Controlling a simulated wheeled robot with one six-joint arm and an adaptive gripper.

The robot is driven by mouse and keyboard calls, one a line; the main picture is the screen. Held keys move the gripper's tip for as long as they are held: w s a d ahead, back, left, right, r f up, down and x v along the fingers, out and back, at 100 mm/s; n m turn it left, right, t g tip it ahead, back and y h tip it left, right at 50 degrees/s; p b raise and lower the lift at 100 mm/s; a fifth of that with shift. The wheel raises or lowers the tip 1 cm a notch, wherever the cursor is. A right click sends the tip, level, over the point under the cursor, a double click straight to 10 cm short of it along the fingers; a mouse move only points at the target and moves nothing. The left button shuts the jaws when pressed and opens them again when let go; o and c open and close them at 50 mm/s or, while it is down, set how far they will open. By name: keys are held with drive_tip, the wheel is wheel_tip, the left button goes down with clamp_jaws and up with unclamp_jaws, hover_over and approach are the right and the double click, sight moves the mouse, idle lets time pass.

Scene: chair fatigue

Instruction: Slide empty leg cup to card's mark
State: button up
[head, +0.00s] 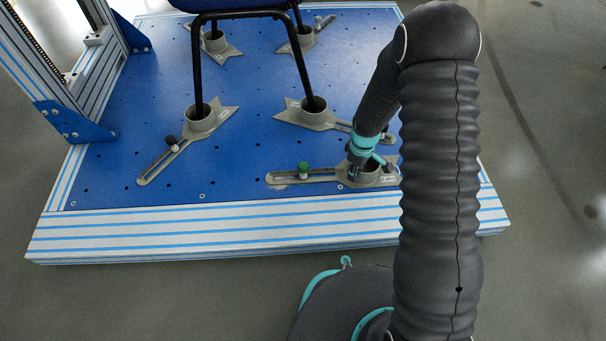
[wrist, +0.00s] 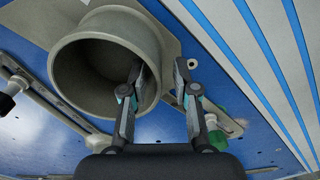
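The empty leg cup (head: 372,177) is a grey round socket on a flat slotted foot at the front right of the blue platform. It has no chair leg in it. In the wrist view the cup (wrist: 72,70) is large, its mouth facing the camera. My gripper (head: 366,165) is at the cup's rim. In the wrist view my gripper (wrist: 160,75) has one finger inside the mouth and the other outside the wall, with a gap between them. A green knob (head: 303,169) sits on the foot's slot. A small white label (head: 389,178) lies by the cup; its marking is unreadable.
A chair (head: 251,55) stands with its black legs in other grey cups, including a near left cup (head: 200,121) and a near right cup (head: 309,115). A metal frame (head: 85,85) rises at the left. The striped platform edge (head: 220,235) runs along the front.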

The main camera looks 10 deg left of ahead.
drive_tip(key=shift+r+p, duration=1.3)
drive_tip(key=shift+r, duration=1.05)
drive_tip(key=s+d+r+m+g, duration=0.2)
drive_tip(key=s+r+m, duration=0.1)
drive_tip(key=s+m, duration=0.3)
drive_tip(key=s+d+r+m+t+p, duration=0.2)
drive_tip(key=s+r, duration=0.4)
drive_tip(key=r, duration=0.8)
drive_tip(key=s+d+r+m+t+p, duration=0.2)
drive_tip(key=s+r, duration=0.5)
drive_tip(key=r, duration=0.7)
drive_tip(key=s+d+r+m+t+p, duration=0.2)
drive_tip(key=s+d+r, duration=0.3)
drive_tip(key=r, duration=0.9)
drive_tip(key=shift+s+d+r+t+p, duration=0.25)
drive_tip(key=shift+s+r+t+p, duration=0.2)
drive_tip(key=shift+s+t, duration=0.5)
